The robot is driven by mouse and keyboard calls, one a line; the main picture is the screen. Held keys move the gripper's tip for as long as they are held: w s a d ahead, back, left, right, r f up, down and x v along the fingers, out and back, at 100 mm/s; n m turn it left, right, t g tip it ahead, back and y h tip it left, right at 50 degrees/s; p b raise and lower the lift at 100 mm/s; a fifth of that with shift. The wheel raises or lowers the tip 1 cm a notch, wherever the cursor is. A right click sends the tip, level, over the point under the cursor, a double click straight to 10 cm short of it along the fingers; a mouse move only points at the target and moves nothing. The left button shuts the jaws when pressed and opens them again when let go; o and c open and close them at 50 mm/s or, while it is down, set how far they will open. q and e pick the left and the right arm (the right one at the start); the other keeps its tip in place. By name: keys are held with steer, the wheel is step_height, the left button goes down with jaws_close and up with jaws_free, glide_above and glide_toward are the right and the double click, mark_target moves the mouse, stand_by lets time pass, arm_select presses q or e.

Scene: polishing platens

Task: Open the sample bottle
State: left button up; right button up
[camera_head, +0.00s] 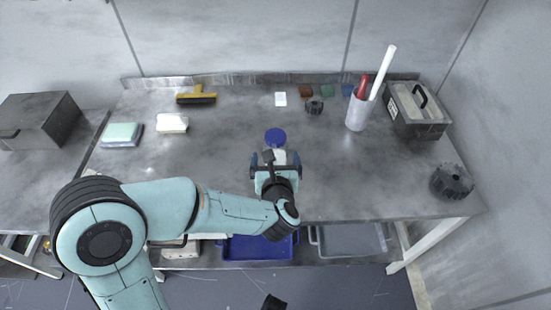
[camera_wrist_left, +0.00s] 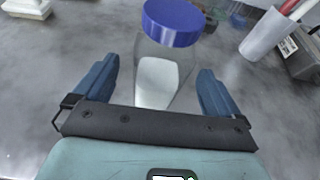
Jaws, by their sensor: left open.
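The sample bottle (camera_wrist_left: 160,70) stands on the grey bench. It is clear with white contents and has a blue screw cap (camera_wrist_left: 174,20) on top. In the head view the blue cap (camera_head: 275,136) shows just beyond my left gripper (camera_head: 275,166), with part of the bottle hidden by the gripper. My left gripper is open. In the left wrist view its two blue fingers (camera_wrist_left: 155,85) stand to either side of the bottle's lower body, with gaps on both sides. The cap is on the bottle. My right gripper is not seen; a small dark part at the bottom edge is unclear.
The grey bench (camera_head: 225,140) is clear around the bottle. A white cup (camera_head: 357,115) with a red tool and a white rod stands to the right, beside a grey toolbox (camera_head: 418,112). A yellow brush (camera_head: 197,96) lies at the back left. A black knob (camera_head: 451,181) sits far right.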

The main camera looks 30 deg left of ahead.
arm_select(q)
steer(key=x, duration=0.4)
steer(key=shift+w+f, duration=0.2)
steer(key=shift+r, duration=0.1)
steer(key=c, duration=1.2)
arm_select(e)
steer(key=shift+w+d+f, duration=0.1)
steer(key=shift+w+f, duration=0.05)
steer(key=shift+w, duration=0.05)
arm_select(q)
steer(key=shift+c, duration=0.2)
step_height(320, 180, up, 20)
steer(key=p, duration=0.5)
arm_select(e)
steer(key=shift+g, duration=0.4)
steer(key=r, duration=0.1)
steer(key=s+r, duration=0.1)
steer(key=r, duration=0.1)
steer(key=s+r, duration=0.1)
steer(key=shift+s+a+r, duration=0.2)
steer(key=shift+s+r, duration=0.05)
